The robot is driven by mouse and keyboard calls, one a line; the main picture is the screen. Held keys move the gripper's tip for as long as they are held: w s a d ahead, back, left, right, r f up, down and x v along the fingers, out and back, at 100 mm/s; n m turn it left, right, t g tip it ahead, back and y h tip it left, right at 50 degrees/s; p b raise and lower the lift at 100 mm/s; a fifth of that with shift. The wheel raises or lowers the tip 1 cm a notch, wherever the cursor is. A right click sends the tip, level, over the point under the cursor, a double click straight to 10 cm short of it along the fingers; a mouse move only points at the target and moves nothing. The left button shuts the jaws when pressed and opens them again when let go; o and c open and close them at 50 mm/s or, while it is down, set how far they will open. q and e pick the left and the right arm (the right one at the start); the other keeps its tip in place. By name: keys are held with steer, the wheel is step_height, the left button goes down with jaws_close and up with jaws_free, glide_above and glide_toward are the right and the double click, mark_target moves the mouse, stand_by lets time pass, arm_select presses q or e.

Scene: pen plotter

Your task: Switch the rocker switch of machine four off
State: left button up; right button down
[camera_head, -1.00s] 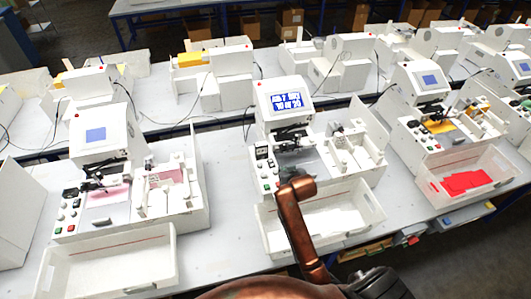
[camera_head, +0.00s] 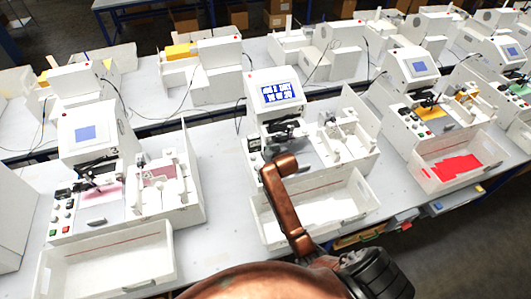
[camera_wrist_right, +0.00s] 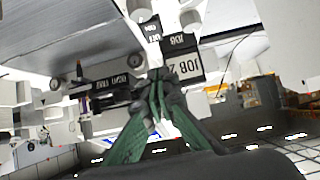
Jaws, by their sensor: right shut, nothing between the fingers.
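A white machine (camera_head: 273,88) with a lit blue text screen stands in the middle of the head view. Its control panel (camera_head: 254,168) with small dark switches is on its left front. My right gripper (camera_head: 267,151) is at this panel, mostly hidden behind my copper wrist link. In the right wrist view its green fingers (camera_wrist_right: 158,86) are shut and empty, with their tips close to black labels reading JOB 2 (camera_wrist_right: 184,66) and RIGHT FEED (camera_wrist_right: 113,82). I cannot make out the rocker switch or whether the tips touch anything. My left gripper is not in view.
A white open tray (camera_head: 345,215) sits in front of the middle machine. A similar machine (camera_head: 85,130) stands to the left, and another (camera_head: 413,65) to the right with red pieces (camera_head: 455,167) in its tray. Several machines stand on the table behind.

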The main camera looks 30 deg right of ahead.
steer(key=x, duration=0.3)
steer(key=shift+w+f, duration=0.1)
steer(key=shift+w, duration=0.2)
step_height(320, 180, down, 2)
steer(key=shift+f+p, duration=0.2)
steer(key=shift+p, duration=0.15)
steer(key=shift+w+f, duration=0.15)
steer(key=shift+f, duration=0.55)
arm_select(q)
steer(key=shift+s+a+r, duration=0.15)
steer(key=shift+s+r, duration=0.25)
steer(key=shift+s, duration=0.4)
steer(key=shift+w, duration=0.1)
